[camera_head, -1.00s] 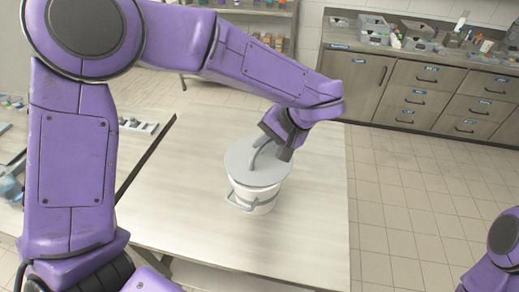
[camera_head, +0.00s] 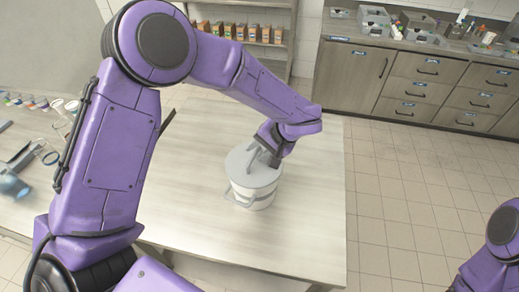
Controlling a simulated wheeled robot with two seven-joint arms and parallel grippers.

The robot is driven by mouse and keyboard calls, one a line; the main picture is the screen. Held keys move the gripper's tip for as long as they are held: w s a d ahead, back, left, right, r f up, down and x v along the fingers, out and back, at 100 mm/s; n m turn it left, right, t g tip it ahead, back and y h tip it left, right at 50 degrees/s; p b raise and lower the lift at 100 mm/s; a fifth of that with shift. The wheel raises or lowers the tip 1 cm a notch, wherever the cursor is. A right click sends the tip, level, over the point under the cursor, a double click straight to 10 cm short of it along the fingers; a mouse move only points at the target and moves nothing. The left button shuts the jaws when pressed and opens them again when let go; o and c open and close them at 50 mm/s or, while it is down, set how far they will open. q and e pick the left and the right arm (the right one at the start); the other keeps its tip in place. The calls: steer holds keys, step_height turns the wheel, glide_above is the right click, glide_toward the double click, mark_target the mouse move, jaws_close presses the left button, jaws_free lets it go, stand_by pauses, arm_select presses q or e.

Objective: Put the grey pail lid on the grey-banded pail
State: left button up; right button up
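The grey pail lid (camera_head: 243,172) lies over the mouth of the white pail (camera_head: 263,204), which stands upright on the table. The lid looks nearly level; I cannot tell whether it is fully seated. A grey band with a loop handle (camera_head: 241,201) shows on the pail's front. My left gripper (camera_head: 266,158) is above the lid, at its raised grey handle (camera_head: 252,158). Its dark fingers are close to the handle, but their gap is too small and partly hidden to tell whether they grip it. My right gripper is out of view; only part of that arm shows at the lower right.
The pale table (camera_head: 315,215) is clear around the pail. Glassware and small items (camera_head: 30,165) lie on a surface at the left. A drawer cabinet (camera_head: 420,85) and a shelf with several small boxes (camera_head: 240,32) stand at the back.

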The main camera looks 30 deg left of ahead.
arm_select(q)
steer(key=b+v, duration=0.1)
steer(key=v, duration=1.1)
steer(key=shift+b, duration=0.4)
